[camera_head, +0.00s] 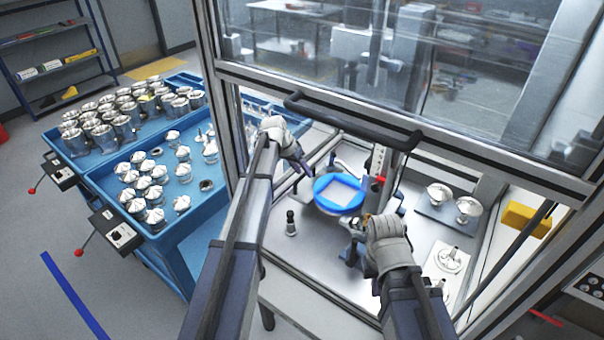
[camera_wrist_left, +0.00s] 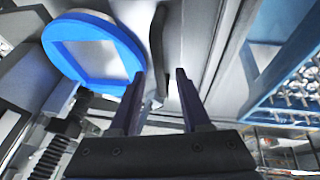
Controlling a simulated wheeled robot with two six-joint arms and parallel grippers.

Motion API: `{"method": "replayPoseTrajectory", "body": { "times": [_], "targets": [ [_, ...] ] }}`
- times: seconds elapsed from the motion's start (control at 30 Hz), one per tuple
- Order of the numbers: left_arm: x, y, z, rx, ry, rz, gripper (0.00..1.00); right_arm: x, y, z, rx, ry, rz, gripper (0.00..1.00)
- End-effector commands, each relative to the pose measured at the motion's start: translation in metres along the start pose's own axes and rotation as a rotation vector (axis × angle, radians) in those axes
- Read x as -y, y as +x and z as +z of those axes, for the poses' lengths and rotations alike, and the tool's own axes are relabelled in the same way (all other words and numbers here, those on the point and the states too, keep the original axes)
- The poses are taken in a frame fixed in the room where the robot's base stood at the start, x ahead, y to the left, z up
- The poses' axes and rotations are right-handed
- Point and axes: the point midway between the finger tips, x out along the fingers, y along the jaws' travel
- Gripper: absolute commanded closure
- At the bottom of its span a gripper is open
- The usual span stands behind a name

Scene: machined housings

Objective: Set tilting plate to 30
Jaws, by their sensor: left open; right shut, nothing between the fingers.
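The tilting plate (camera_head: 340,192) is a blue round disc with a pale square in its middle, inside the enclosure. It also shows in the left wrist view (camera_wrist_left: 124,49) at upper left, beside the fingers. I cannot read its angle. My left gripper (camera_head: 303,172) is just left of the plate. In the left wrist view it is open (camera_wrist_left: 159,76), with no object held between its fingers. My right gripper (camera_head: 352,226) is shut and empty, in front of and below the plate. A post with a red part (camera_head: 379,181) stands right of the plate.
A dark handle bar (camera_head: 350,122) and the window frame cross above the plate. A small dark upright part (camera_head: 291,223) stands on the metal surface. Metal parts sit on a plate (camera_head: 434,211) at right. Blue carts (camera_head: 165,238) with many metal housings stand left.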

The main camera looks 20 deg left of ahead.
Motion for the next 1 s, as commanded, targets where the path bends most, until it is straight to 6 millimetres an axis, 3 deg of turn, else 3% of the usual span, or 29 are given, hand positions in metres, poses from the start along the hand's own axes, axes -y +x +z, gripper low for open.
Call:
{"method": "replayPoseTrajectory", "body": {
  "times": [0.1,0.5,1.0],
  "targets": [
    [-0.0002,-0.0007,-0.0002,0.000,0.000,0.000,0.54,0.0000,-0.0007,0.0001,0.000,0.000,0.000,1.00],
    [-0.0001,-0.0007,0.0000,0.000,0.000,0.000,0.99,0.0000,-0.0006,0.0001,0.000,0.000,0.000,1.00],
    [0.0000,-0.0007,0.0001,0.000,0.000,0.000,1.00,0.0000,-0.0006,0.0001,0.000,0.000,0.000,1.00]
  ]
}}
